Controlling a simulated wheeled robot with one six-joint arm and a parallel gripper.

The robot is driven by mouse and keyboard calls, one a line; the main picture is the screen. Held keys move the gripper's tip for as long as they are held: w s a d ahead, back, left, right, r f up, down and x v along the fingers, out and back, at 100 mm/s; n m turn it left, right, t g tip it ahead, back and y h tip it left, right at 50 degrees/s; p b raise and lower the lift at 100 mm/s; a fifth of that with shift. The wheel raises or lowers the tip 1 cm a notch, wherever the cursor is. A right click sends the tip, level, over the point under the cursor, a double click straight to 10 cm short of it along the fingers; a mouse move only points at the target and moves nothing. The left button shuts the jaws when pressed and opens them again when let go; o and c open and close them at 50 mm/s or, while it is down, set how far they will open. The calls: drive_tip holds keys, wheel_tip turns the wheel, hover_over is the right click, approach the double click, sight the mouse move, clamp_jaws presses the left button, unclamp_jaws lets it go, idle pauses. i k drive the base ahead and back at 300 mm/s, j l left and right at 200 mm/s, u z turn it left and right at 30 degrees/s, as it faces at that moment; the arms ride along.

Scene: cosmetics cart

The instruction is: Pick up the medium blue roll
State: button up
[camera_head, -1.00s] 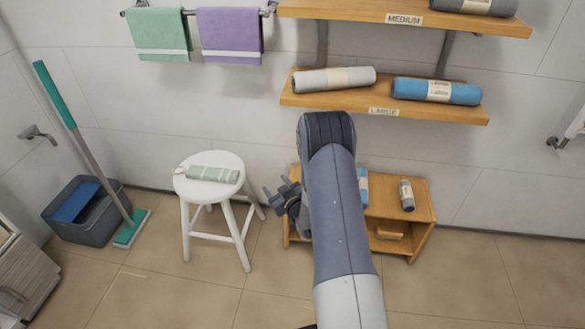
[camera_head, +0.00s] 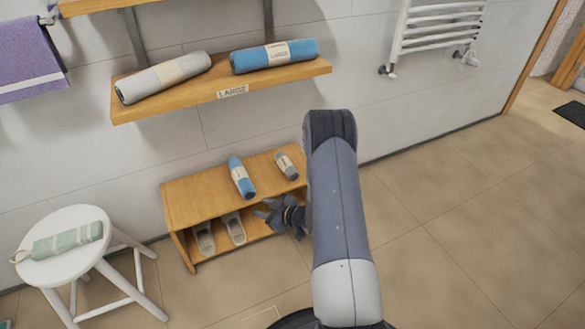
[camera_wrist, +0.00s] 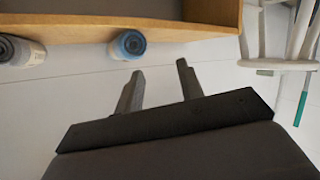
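A blue roll (camera_head: 242,178) with a pale label lies on the low wooden bench; its label is too small to read. Its round end also shows in the wrist view (camera_wrist: 128,45), where the scene looks upside down. A larger blue roll (camera_head: 274,56) lies on the wall shelf marked LARGE. My gripper (camera_head: 265,210) is in front of the bench, close to its front edge and apart from the blue roll. In the wrist view its two fingers (camera_wrist: 158,84) are spread with nothing between them.
A small grey roll (camera_head: 287,165) lies right of the blue roll on the bench (camera_head: 190,185). Slippers (camera_head: 234,228) stand on its lower level. The wall shelf (camera_head: 135,108) overhangs above. Floor at right is clear.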

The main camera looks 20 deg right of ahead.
sight(239, 174)
drive_tip(key=i+j+z, duration=0.1)
drive_tip(key=j+z, duration=1.05)
drive_tip(key=j, duration=0.8)
